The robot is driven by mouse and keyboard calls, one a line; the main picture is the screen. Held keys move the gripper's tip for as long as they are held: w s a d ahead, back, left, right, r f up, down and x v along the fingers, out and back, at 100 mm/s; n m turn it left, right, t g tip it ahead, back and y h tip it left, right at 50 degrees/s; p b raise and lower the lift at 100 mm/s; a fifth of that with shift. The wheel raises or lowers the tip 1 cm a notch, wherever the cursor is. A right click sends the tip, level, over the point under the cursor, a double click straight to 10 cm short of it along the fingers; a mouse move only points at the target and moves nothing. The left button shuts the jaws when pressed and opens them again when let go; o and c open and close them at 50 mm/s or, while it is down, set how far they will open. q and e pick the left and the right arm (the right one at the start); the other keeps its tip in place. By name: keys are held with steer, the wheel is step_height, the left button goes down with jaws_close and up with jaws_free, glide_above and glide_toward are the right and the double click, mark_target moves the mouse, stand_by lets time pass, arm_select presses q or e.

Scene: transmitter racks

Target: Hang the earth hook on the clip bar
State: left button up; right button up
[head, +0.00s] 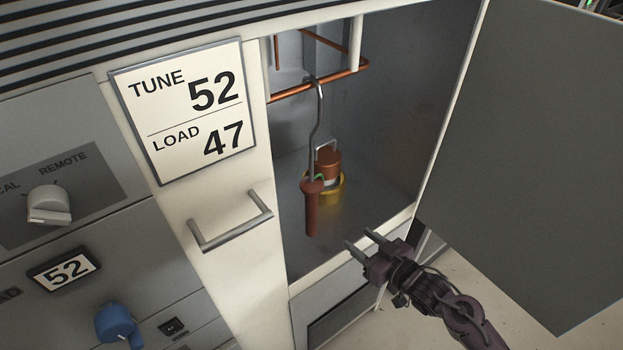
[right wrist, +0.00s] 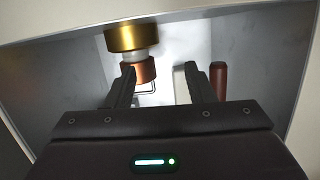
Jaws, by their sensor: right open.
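The earth hook (head: 313,200) has a red-brown handle and a grey metal rod with a curved top. It hangs upright inside the open cabinet, its curved top over the copper clip bar (head: 335,77). Its handle (right wrist: 218,82) also shows in the right wrist view, just right of the right finger. My right gripper (head: 362,241) is open and empty at the cabinet's front opening, below and right of the handle, apart from it. It also shows in the right wrist view (right wrist: 160,80). My left gripper is not in view.
A copper and brass fitting (head: 329,165) with a wire loop stands behind the hook; it shows in the right wrist view (right wrist: 138,40). The grey door (head: 540,150) stands open at right. A handle (head: 232,225) projects from the cream panel at left. The cabinet floor's front is clear.

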steer(key=a+r+n+y, duration=0.2)
steer(key=a+r, duration=0.1)
steer(key=r, duration=0.6)
steer(key=n+y+p, duration=0.1)
steer(key=y+p, duration=0.1)
steer(key=y, duration=0.1)
glide_toward(312, 187)
steer(key=x, duration=0.3)
steer(key=shift+g, duration=0.4)
steer(key=p+x, duration=0.1)
steer(key=x, duration=0.1)
steer(key=p+x, duration=0.1)
steer(key=x, duration=0.1)
steer(key=f+p+x, duration=0.1)
steer(key=x, duration=0.1)
steer(key=shift+w+f, duration=0.1)
steer(key=shift+w, duration=0.45)
steer(key=shift+w+a+f, duration=0.1)
steer(key=shift+w+a, duration=0.05)
steer(key=shift+a, duration=0.1)
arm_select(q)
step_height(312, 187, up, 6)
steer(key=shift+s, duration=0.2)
arm_select(e)
steer(key=shift+w+f, duration=0.1)
steer(key=shift+c, duration=0.4)
